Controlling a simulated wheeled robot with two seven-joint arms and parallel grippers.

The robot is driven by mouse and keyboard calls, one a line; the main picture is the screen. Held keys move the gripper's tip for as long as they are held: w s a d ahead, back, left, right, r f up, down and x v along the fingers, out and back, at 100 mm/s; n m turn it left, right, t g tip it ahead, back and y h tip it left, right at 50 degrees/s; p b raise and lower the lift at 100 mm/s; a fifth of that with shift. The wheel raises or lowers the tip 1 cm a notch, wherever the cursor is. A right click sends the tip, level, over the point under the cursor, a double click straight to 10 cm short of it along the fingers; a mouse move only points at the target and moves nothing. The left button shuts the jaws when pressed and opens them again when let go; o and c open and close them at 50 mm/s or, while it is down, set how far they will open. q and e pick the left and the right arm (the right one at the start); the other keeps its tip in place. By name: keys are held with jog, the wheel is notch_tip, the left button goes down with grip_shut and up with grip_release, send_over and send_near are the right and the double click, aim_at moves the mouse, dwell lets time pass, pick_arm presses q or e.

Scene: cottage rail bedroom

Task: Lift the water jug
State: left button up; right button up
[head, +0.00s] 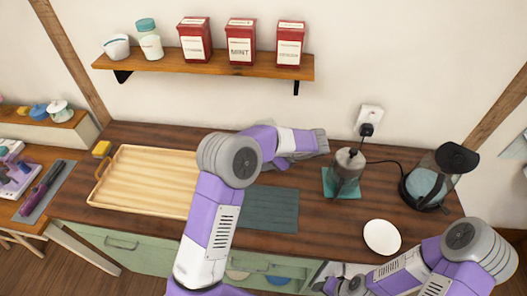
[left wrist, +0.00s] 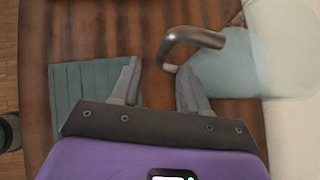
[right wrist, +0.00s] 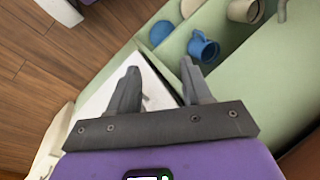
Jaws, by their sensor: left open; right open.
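The likely water jug (head: 346,175), a grey-lidded, see-through vessel, stands upright on a small teal mat (head: 327,184) on the counter. In the left wrist view its curved metal handle (left wrist: 190,36) reaches toward the space between my fingers, close to the right finger. I cannot tell whether they touch. My left gripper (head: 322,143) is open and empty, just left of the jug's top; it also shows in the left wrist view (left wrist: 158,75). My right gripper (head: 332,281) is open and empty in front of the counter, low by the open drawer; it also shows in the right wrist view (right wrist: 160,68).
A kettle (head: 425,184) with a dark lid stands right of the jug, its cord running to a wall socket (head: 369,118). A white plate (head: 382,237) lies in front. A wooden tray (head: 145,182) and dark teal mat (head: 271,209) lie left. The drawer holds blue mugs (right wrist: 203,47).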

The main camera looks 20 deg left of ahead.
pick_arm(q)
jog(key=x, duration=0.3)
jog(key=shift+a+f, duration=0.15)
jog(key=shift+f, duration=0.2)
grip_shut()
dwell(1.0)
jog(key=shift+w+r, duration=0.1)
jog(key=shift+w, duration=0.05)
